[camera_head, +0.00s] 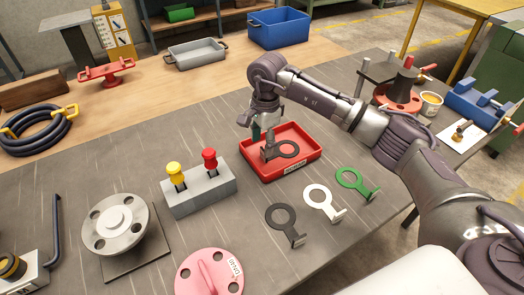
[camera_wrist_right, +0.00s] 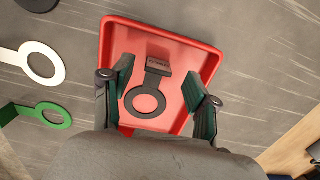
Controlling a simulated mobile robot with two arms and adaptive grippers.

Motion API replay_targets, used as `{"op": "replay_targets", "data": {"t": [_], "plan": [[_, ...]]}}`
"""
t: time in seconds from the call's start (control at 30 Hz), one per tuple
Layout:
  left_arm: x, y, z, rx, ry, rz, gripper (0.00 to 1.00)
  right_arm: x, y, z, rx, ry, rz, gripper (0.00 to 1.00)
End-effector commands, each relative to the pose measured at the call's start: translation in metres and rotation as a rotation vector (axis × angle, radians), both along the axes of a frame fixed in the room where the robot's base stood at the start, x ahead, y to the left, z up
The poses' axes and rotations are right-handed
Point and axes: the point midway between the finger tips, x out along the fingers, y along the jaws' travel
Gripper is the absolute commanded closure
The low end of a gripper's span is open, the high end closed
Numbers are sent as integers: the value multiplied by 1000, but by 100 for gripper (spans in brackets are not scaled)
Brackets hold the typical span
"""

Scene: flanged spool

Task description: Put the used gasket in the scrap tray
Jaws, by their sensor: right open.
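The red scrap tray (camera_head: 262,172) stands on the grey bench, a label on its front. A dark ring-shaped gasket with a tab (camera_head: 272,154) lies inside it. In the right wrist view, the gasket (camera_wrist_right: 154,80) rests on the floor of the tray (camera_wrist_right: 186,52), its labelled tab toward the far side. My right gripper (camera_head: 262,133) is over the tray; its two fingers (camera_wrist_right: 162,77) are apart, one on each side of the gasket. They appear clear of it. My left gripper is not in view.
A dark gasket (camera_head: 269,217), a white one (camera_head: 312,200) and a green one (camera_head: 345,181) lie in front of the tray. A grey block with yellow and red knobs (camera_head: 200,194) stands left of it. A flange (camera_head: 100,240) and pink disc (camera_head: 195,275) are nearer.

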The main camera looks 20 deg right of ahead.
Motion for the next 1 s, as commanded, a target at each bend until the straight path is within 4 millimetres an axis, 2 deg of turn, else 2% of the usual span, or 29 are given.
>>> {"op": "replay_targets", "data": {"t": [0.2, 0.4, 0.6, 1.0], "plan": [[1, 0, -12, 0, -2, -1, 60, 1, -3, 48, 0, -5, 0, 41], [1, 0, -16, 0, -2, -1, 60, 1, -5, 76, -1, -2, 0, 41], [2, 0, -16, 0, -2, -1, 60, 0, -5, 85, 0, 1, 1, 41], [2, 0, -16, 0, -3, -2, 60, 0, -5, 85, 0, 0, 1, 41]]}}
